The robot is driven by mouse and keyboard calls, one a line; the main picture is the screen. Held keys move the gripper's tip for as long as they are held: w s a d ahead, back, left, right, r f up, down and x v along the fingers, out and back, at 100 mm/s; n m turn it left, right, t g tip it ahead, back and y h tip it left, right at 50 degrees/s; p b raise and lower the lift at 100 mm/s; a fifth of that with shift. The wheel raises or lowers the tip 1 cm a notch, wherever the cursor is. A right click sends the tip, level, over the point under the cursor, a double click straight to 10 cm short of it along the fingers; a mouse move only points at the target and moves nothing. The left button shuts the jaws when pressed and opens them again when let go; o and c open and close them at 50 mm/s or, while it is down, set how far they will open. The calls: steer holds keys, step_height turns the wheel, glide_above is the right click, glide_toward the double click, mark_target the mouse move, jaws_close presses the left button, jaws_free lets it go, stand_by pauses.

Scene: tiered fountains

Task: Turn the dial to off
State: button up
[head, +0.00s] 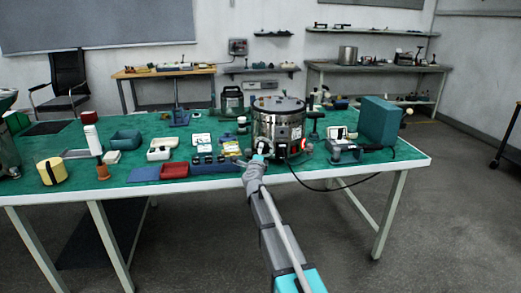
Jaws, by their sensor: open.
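A large round steel appliance (279,122) with a dark lid or top stands on the green tabletop, right of the middle. A small red-and-white detail (303,144) shows low on its front right. I cannot make out the dial; it is too small to tell or hidden behind my gripper. My gripper (260,149) is at the lower front left of the appliance, with my arm reaching up from below. It is open, and nothing shows between its fingers. I cannot tell if it touches the appliance.
A black cable (322,189) hangs over the front edge of the green-topped table (225,185). Red (174,170) and blue trays lie left of my gripper. A teal box (379,121) and a blue-grey device (345,153) stand to the right. The floor in front is clear.

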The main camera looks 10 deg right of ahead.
steer(key=shift+x, duration=1.5)
steer(key=c, duration=1.1)
